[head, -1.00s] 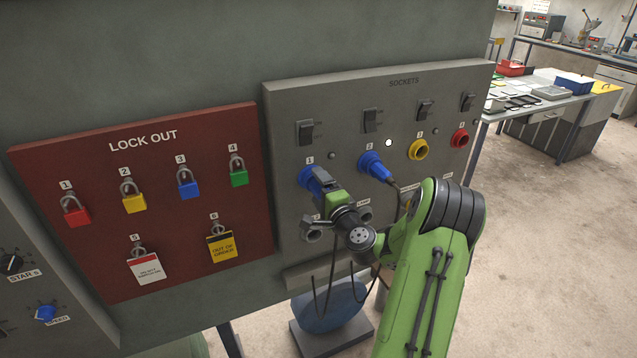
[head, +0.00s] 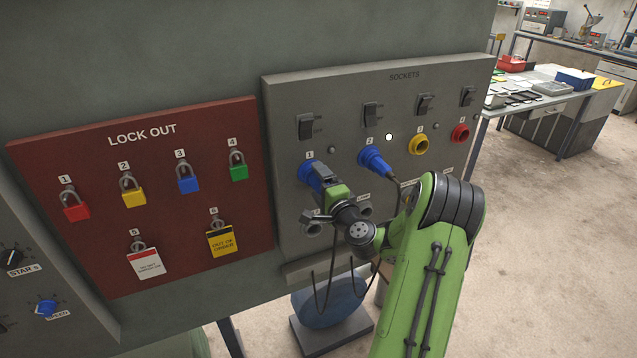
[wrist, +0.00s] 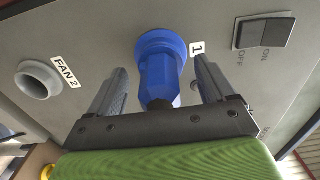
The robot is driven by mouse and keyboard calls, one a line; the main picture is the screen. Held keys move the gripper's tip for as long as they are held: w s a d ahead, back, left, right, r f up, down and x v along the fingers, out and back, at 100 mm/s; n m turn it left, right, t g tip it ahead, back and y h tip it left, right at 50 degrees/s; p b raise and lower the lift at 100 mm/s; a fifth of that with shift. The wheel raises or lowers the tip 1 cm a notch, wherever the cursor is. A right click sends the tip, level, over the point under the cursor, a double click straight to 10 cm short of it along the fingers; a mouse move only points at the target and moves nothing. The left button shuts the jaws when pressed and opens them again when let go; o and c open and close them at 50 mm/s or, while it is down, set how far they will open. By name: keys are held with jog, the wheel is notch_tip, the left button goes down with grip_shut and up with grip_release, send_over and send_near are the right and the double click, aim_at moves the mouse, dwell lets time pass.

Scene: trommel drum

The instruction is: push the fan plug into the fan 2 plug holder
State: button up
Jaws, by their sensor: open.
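A blue plug (wrist: 162,72) sits in the socket marked 1 on the grey sockets panel; it also shows in the head view (head: 309,173), partly hidden by my gripper. My gripper (wrist: 165,78) is open, with one finger on each side of this plug and visible gaps to both. The grey round holder labelled FAN 2 (wrist: 40,80) is empty at the left of the wrist view. In the head view this holder (head: 312,231) is below socket 1, partly behind my gripper. I cannot read which blue plug is the fan's.
A second blue plug (head: 373,160) with a dark cable is in socket 2. Yellow (head: 418,145) and red (head: 460,133) sockets are to its right. Switches line the panel's top. A red lock out board (head: 190,215) with padlocks is at left. Cables hang below my gripper.

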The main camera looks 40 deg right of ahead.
dwell(0.4)
jog(key=shift+r, duration=0.1)
grip_shut()
jog(key=shift+s+b, duration=0.25)
jog(key=shift+b, duration=0.25)
jog(key=shift+b+v, duration=2)
jog(key=shift+v, duration=0.8)
jog(key=shift+a, duration=0.1)
jog(key=b+v, duration=0.3)
jog(key=v, duration=0.2)
